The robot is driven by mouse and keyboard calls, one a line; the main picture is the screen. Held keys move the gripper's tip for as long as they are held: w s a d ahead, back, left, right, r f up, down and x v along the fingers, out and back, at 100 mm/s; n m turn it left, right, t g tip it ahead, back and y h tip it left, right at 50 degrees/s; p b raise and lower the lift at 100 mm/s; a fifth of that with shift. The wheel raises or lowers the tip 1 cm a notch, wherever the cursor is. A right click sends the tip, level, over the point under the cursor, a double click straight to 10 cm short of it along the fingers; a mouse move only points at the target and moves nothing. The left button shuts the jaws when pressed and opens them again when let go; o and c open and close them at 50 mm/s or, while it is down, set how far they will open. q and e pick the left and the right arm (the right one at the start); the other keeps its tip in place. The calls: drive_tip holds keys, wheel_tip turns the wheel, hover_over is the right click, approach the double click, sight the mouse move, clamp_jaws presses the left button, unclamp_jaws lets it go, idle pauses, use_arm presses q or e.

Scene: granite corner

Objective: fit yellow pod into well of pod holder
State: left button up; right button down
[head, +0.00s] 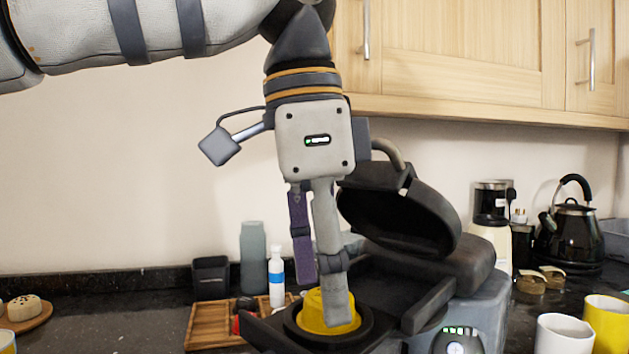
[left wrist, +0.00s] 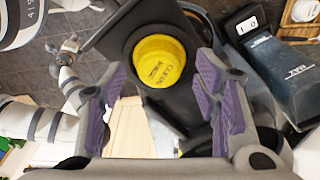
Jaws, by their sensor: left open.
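The yellow pod (head: 312,312) sits in the round black pod holder (head: 364,332) at the front of the dark machine. In the left wrist view, the pod (left wrist: 160,60) has lettering on it and the holder's dark ring surrounds it. I cannot tell how deep it sits. My left gripper (head: 320,297) points down at the pod, one grey finger covering part of it. In the left wrist view, my left gripper (left wrist: 162,75) is open, its purple pads standing apart on either side of the pod and clear of it. My right gripper is not seen.
The machine's dark raised lid (head: 400,212) stands just behind and right of my gripper. A wooden tray (head: 215,322), a white bottle (head: 276,278) and a grey canister (head: 253,255) are at left. Mugs (head: 563,335) and a kettle (head: 572,232) are at right.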

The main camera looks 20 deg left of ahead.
sight(308, 296)
use_arm(q)
wheel_tip(308, 296, up, 11)
drive_tip(key=a, duration=0.1)
drive_tip(key=shift+s+r+p, duration=0.2)
drive_tip(key=shift+s+p, duration=0.2)
drive_tip(key=shift+p, duration=0.05)
drive_tip(key=shift+a, duration=0.1)
